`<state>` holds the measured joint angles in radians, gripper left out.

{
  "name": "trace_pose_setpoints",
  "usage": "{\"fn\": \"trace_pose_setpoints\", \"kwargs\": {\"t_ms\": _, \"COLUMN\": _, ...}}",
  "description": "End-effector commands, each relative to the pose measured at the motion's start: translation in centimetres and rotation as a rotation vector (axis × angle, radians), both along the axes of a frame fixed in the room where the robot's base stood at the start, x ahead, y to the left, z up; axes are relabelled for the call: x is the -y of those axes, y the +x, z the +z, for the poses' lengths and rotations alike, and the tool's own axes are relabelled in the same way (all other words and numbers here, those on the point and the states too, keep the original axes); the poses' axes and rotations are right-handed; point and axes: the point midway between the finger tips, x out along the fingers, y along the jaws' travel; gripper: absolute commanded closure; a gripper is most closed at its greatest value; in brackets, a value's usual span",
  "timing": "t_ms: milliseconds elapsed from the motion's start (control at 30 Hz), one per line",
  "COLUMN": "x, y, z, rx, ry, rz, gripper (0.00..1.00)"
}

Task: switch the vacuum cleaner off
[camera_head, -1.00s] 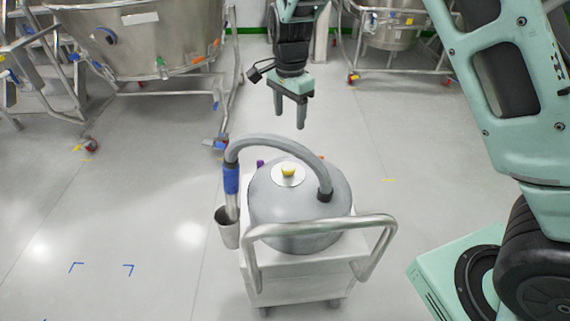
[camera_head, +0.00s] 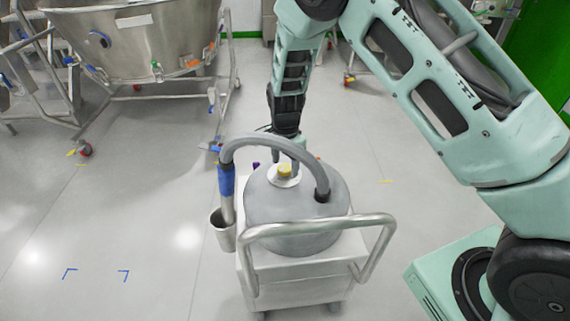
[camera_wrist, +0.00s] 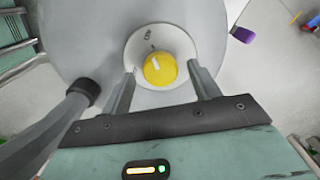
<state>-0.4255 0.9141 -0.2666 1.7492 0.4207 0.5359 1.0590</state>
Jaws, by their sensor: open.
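The vacuum cleaner is a grey drum (camera_head: 300,218) on a white wheeled cart (camera_head: 300,280). On its top is a yellow knob (camera_head: 285,170) on a white round plate. In the wrist view the yellow knob (camera_wrist: 160,69) has a pale pointer line near its top, and small dark marks stand on the plate (camera_wrist: 143,50) above it. My gripper (camera_head: 285,158) is at the drum's top, partly hidden behind the hose in the head view. In the wrist view my gripper (camera_wrist: 160,90) is open, with one finger on each side of the knob, apart from it.
The grey hose (camera_head: 290,147) arches over the drum close to my gripper. A steel push handle (camera_head: 320,228) stands at the cart's front. A steel vessel (camera_head: 140,45) on a wheeled frame is at the back left.

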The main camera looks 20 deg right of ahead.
Motion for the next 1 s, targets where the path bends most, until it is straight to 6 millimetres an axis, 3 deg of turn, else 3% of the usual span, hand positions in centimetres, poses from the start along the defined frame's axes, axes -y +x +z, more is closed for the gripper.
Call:
{"fn": "trace_pose_setpoints", "kwargs": {"t_ms": 367, "x": -0.02, "y": 0.03, "z": -0.56, "rx": 0.001, "ry": 0.000, "rz": 0.000, "gripper": 0.39}}
{"fn": "trace_pose_setpoints", "kwargs": {"t_ms": 533, "x": -0.01, "y": 0.03, "z": -0.55, "rx": 0.001, "ry": 0.000, "rz": 0.000, "gripper": 0.83}}
{"fn": "trace_pose_setpoints", "kwargs": {"t_ms": 1000, "x": 0.06, "y": 0.04, "z": -0.42, "rx": -0.001, "ry": 0.000, "rz": 0.082, "gripper": 0.83}}
